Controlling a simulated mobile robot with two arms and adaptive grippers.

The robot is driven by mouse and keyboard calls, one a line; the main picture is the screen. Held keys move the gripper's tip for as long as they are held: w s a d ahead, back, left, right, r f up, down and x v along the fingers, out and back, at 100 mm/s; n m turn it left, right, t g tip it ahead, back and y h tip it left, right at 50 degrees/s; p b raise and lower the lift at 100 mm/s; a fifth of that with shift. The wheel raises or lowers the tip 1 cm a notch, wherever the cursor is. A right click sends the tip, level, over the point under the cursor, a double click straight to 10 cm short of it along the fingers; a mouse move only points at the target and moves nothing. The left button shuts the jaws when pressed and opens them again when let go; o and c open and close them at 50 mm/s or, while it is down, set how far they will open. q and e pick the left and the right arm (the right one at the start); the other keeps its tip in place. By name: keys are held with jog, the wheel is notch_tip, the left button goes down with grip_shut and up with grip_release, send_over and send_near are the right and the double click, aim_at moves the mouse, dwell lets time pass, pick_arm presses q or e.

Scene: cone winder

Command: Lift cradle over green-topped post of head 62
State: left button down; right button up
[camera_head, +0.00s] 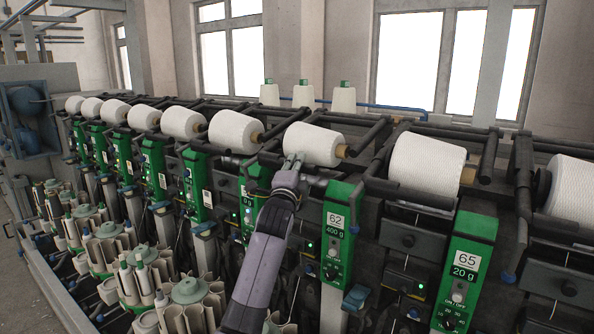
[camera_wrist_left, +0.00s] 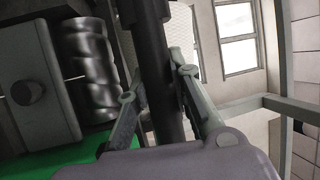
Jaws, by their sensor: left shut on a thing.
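The green-topped post of head 62 (camera_head: 341,215) carries a white label reading 62 and 400 g. My left gripper (camera_head: 292,165) is just left of this post's top, in front of a white yarn cone (camera_head: 314,144). In the left wrist view, the left gripper (camera_wrist_left: 160,88) has its two fingers on either side of a dark round bar of the cradle (camera_wrist_left: 155,55) and is shut on it. My right gripper is not in view.
A row of similar heads with green posts and white cones runs to the left. The post of head 65 (camera_head: 466,270) stands to the right, below another cone (camera_head: 428,163). Yarn packages on green-topped holders (camera_head: 188,291) fill the lower left. Windows are behind.

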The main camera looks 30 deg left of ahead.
pick_arm(q)
jog(key=r+p, duration=0.1)
jog(key=r, duration=0.1)
jog(key=r+p, duration=0.1)
jog(key=r, duration=0.1)
jog(key=s+r+p, duration=0.1)
jog(key=r, duration=0.2)
jog(key=shift+a, duration=0.15)
jog(key=shift+r, duration=0.3)
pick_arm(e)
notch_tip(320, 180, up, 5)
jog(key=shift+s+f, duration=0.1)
pick_arm(q)
jog(key=shift+f, duration=0.15)
jog(key=c, duration=1.4)
grip_release()
jog(key=shift+c, duration=0.2)
jog(key=v, duration=1.2)
jog(key=shift+f, duration=0.2)
jog(key=shift+w, duration=0.1)
